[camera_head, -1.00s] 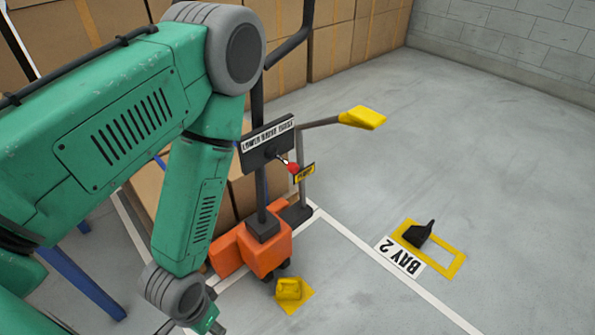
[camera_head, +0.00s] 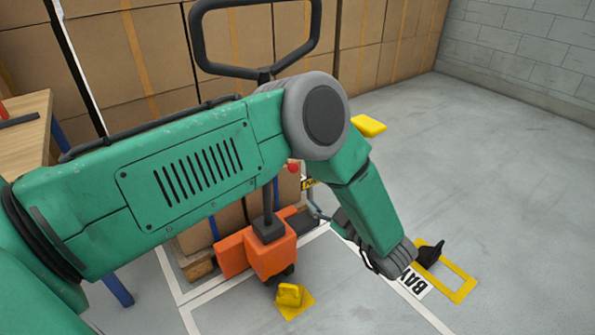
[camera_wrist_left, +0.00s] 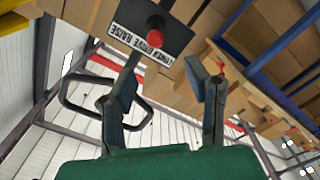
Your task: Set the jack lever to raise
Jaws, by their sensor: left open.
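The jack lever's red knob (camera_head: 293,167) shows just below my left arm in the head view. In the left wrist view, the knob (camera_wrist_left: 156,30) stands in front of the dark plate (camera_wrist_left: 172,20) marked LOWER, DRIVE and RAISE. I cannot tell which mark the lever points to. My left gripper (camera_head: 328,215) is open and empty, to the lower right of the knob. In the wrist view its fingers (camera_wrist_left: 160,75) are spread, with the knob beyond and above the gap, not between them. My arm hides the plate in the head view. My right gripper is out of view.
The orange pallet jack (camera_head: 262,248) has a black loop handle (camera_head: 205,40) above the lever. Cartons line the back. A yellow block (camera_head: 289,294) and a yellow floor frame (camera_head: 462,288) are in front. The right floor is clear.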

